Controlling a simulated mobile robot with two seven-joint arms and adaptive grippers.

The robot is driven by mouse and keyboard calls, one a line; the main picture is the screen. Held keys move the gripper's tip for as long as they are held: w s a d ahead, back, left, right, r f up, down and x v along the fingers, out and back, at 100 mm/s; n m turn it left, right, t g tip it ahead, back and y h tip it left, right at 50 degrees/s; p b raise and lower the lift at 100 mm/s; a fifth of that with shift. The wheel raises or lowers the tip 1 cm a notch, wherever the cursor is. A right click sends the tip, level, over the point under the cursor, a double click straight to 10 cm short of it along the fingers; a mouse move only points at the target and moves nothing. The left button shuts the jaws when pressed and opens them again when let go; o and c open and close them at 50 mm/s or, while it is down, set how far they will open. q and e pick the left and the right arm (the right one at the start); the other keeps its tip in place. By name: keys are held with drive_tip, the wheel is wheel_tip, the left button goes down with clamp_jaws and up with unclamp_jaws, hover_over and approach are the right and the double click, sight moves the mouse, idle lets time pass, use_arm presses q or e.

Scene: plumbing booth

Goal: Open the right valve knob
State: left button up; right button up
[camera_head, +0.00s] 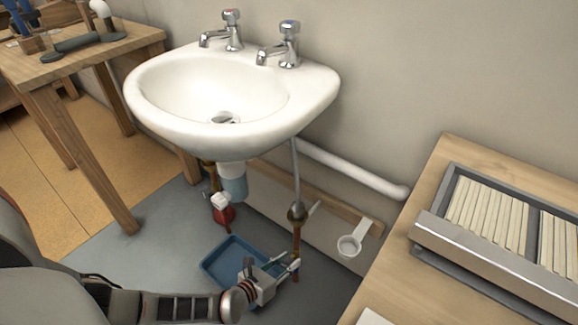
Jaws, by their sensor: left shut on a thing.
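Under the white sink (225,95), a grey hose runs down to a round metal fitting (298,212) with a small lever to its right. A copper pipe (296,240) continues down from the fitting. My left gripper (288,267) is at the lower part of this pipe, with its jaws shut. The right valve knob seems to be between them, mostly hidden by the fingers. The red left valve knob (224,215) sits on the other pipe, apart from my gripper. My right gripper is out of view.
A blue tray (232,252) lies on the floor behind my left gripper. A white cup-shaped holder (350,246) is at the wall board right of the pipe. A wooden table with a file box (480,255) stands at right, and a wooden workbench (75,65) at left.

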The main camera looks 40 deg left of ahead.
use_arm(q)
drive_tip(key=n+h, duration=0.2)
drive_tip(key=n, duration=0.1)
drive_tip(key=shift+a+f+t, duration=0.1)
drive_tip(key=shift+a+t, duration=0.05)
drive_tip(key=shift+t, duration=0.15)
drive_tip(key=n+t+h, duration=0.1)
drive_tip(key=n+h, duration=0.1)
drive_tip(key=n, duration=0.2)
drive_tip(key=shift+s+f+n, duration=0.1)
drive_tip(key=shift+n, duration=0.2)
drive_tip(key=shift+n+t+h, duration=0.3)
drive_tip(key=shift+n+h, duration=0.1)
drive_tip(key=shift+n, duration=0.1)
idle(0.5)
drive_tip(key=o, duration=1.1)
drive_tip(key=shift+a, duration=0.1)
drive_tip(key=shift+s+a, duration=0.2)
drive_tip(key=shift+s, duration=0.3)
drive_tip(key=v, duration=1.1)
drive_tip(key=shift+d, duration=0.1)
